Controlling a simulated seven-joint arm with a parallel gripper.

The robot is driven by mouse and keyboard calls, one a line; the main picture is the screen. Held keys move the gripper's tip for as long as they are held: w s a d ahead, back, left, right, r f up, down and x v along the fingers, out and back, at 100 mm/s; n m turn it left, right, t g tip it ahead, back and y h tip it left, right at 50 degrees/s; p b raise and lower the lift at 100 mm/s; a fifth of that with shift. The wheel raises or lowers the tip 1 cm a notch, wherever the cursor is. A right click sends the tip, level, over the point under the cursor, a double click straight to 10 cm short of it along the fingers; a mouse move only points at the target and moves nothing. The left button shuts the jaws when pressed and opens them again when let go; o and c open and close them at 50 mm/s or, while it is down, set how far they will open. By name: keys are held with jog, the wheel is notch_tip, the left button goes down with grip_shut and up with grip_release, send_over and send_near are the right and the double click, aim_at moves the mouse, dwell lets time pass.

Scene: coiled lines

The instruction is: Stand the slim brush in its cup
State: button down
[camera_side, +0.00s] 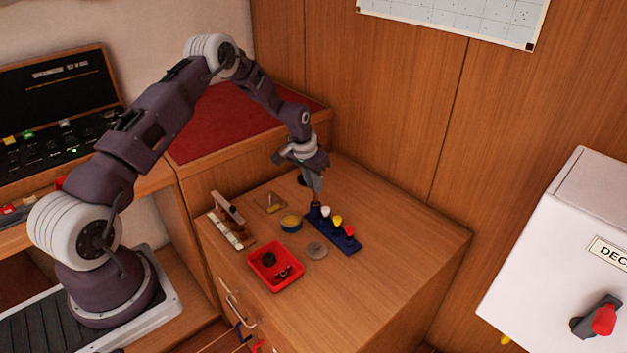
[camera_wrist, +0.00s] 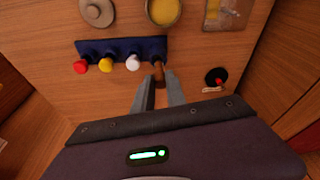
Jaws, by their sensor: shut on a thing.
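My gripper (camera_wrist: 158,88) points down at one end of a blue rack (camera_wrist: 120,45). Its fingers are shut on a slim brown handle (camera_wrist: 158,72), which stands upright at the rack's end beside the white knob. I cannot tell whether this handle is the slim brush; its lower end is hidden or too small to make out. No cup is clearly recognisable; a small round black object (camera_wrist: 215,76) with a red part lies right of the fingers in the wrist view.
White (camera_wrist: 132,63), yellow (camera_wrist: 105,65) and red (camera_wrist: 80,66) knobs line the rack. Near it are a yellow-filled tin (camera_side: 291,220), a grey lidded disc (camera_side: 317,251), a red tray (camera_side: 274,268) with dark parts and a wooden block piece (camera_side: 227,211). The cabinet top's right side is clear.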

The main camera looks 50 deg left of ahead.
jog(key=shift+f, duration=1.3)
jog(key=c, duration=1.3)
grip_release()
notch_tip(320, 180, up, 6)
jog(key=shift+f, duration=0.1)
